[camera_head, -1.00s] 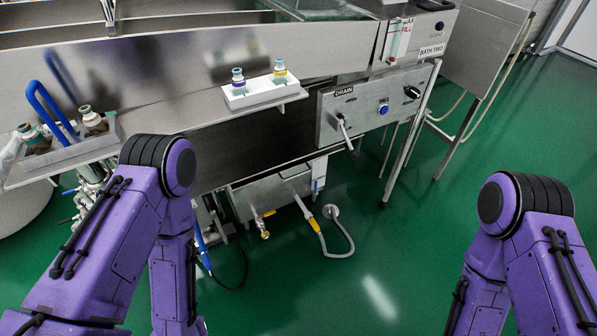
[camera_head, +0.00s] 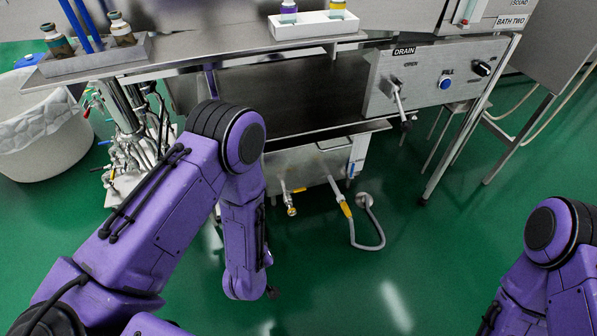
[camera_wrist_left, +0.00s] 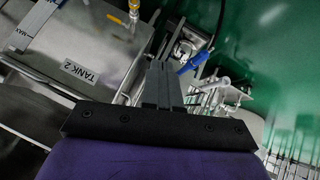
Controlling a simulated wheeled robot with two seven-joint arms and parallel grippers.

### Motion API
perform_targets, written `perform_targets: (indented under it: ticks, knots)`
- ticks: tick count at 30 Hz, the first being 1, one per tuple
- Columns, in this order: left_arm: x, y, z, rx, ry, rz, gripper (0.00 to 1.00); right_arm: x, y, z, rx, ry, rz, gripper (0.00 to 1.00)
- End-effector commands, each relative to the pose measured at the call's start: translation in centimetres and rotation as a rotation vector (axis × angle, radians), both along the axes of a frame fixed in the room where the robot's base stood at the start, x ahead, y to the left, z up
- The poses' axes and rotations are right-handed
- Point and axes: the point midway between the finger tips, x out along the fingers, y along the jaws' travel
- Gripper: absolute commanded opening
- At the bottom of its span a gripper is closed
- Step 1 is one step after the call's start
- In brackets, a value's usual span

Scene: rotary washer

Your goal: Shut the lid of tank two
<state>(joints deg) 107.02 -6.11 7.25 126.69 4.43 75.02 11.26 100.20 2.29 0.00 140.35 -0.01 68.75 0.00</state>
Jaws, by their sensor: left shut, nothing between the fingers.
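Tank two, a grey steel tank labelled "TANK 2" (camera_wrist_left: 95,55), fills the upper left of the left wrist view. I cannot tell which panel is its lid, or whether the lid is open or shut. My left gripper (camera_wrist_left: 160,72) is shut and empty, its dark fingers pointing up the picture just right of the tank; contact cannot be told. In the head view a steel box (camera_head: 315,168) with a yellow-handled tap sits low under the bench; its label does not show there.
A drain panel (camera_head: 432,82) with a lever projects above the steel box on the right. A white bin (camera_head: 40,140) stands at the left, beside pipes and valves (camera_head: 130,125). A grey hose (camera_head: 368,235) lies on the green floor. Open floor is in front.

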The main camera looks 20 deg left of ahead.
Motion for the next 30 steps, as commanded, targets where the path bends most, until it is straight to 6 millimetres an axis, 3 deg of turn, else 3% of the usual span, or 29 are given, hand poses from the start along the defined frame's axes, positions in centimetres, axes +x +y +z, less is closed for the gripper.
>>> perform_targets:
  ticks: [1, 3, 4, 6, 8, 12, 16, 23, 30]
  knots:
    - [5.4, -2.4, -3.5, -0.14, -0.207, 0.135, 0.0, 0.0, 0.0, -5.7, 0.0, 0.0, 0.0, 0.43]
    - [11.3, -5.0, -2.1, -0.421, -0.496, 0.37, 0.0, 0.0, 0.0, -8.0, 0.0, 0.0, 0.0, 0.43]
    - [13.1, -5.9, -1.2, -0.551, -0.604, 0.462, 0.0, 0.0, 0.0, -8.7, 0.0, 0.0, 0.0, 0.43]
    - [16.4, -7.6, 1.2, -0.872, -0.834, 0.658, 0.0, 0.0, 0.0, -9.8, 0.0, 0.0, 0.0, 0.43]
    - [18.3, -8.5, 3.4, -1.159, -1.009, 0.808, 0.0, 0.0, 0.0, -10.2, -0.001, -0.001, 0.0, 0.43]
    - [19.9, -8.3, 7.7, -1.735, -1.305, 1.06, 0.0, 0.1, 0.0, -9.4, 0.0, -0.001, 0.0, 0.43]
    - [19.5, -7.2, 8.4, -2.036, -1.423, 1.148, 0.0, 0.1, 0.0, -9.4, 0.0, -0.001, 0.0, 0.43]
    - [20.5, -6.3, 8.4, -2.145, -1.438, 1.17, 0.0, 0.0, 0.0, -9.7, -0.001, -0.001, 0.0, 0.43]
    - [24.5, -3.3, 8.2, -2.139, -1.436, 1.17, 0.0, 0.0, 0.0, -10.7, -0.001, -0.001, 0.0, 0.43]
